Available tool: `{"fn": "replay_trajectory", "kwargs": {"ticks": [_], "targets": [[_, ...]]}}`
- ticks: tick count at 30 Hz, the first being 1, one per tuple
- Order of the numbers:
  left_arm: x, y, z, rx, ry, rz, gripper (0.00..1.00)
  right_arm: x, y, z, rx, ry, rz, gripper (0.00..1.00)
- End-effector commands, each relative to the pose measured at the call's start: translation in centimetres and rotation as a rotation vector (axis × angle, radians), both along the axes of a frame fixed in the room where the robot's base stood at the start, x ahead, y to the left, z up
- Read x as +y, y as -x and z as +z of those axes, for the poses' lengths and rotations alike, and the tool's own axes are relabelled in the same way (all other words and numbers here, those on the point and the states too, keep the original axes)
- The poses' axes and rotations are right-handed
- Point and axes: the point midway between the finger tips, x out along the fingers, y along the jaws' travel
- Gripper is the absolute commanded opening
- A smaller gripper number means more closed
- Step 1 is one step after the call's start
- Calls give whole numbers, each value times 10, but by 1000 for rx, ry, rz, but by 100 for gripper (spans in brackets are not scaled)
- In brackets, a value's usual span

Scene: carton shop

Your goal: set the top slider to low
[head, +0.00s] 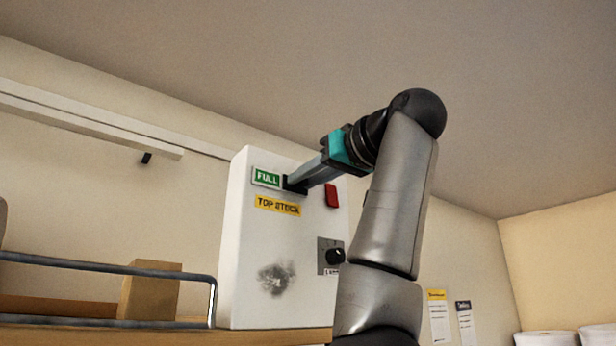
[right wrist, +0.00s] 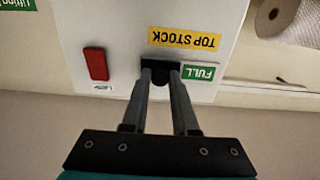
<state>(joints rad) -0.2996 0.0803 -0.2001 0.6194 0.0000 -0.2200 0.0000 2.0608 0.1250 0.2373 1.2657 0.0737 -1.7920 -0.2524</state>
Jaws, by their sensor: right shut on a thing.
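A white control box (head: 240,260) stands on a shelf, with a yellow TOP STOCK label (head: 278,206) and a green FULL label (head: 266,177). My right gripper (head: 292,185) is shut on the black slider handle (right wrist: 160,71), right beside the FULL label. The right wrist view shows the box upside down, with my two fingertips (right wrist: 161,68) at the handle. A small white label (right wrist: 103,87), too blurred to read surely, sits toward the opposite end from FULL. Any slider track between is not clearly seen. My left gripper is not in view.
A red block (head: 331,195) sticks out of the box near the small label. A black round knob (head: 335,256) is lower on the box. A cardboard carton (head: 150,291) and a metal rail (head: 100,264) stand to the left.

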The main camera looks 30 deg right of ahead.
Motion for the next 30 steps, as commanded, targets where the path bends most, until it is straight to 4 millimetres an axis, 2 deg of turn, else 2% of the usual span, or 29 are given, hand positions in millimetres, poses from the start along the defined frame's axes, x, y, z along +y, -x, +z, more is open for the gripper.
{"fn": "replay_trajectory", "kwargs": {"ticks": [1, 5, 30], "targets": [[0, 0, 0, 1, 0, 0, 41, 0, 0, 0, -1, 0, 0, 15], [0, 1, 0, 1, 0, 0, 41, 0, 0, 0, -1, 0, 0, 0], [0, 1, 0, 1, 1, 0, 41, 0, 1, 1, -2, 0, 0, 0]]}}
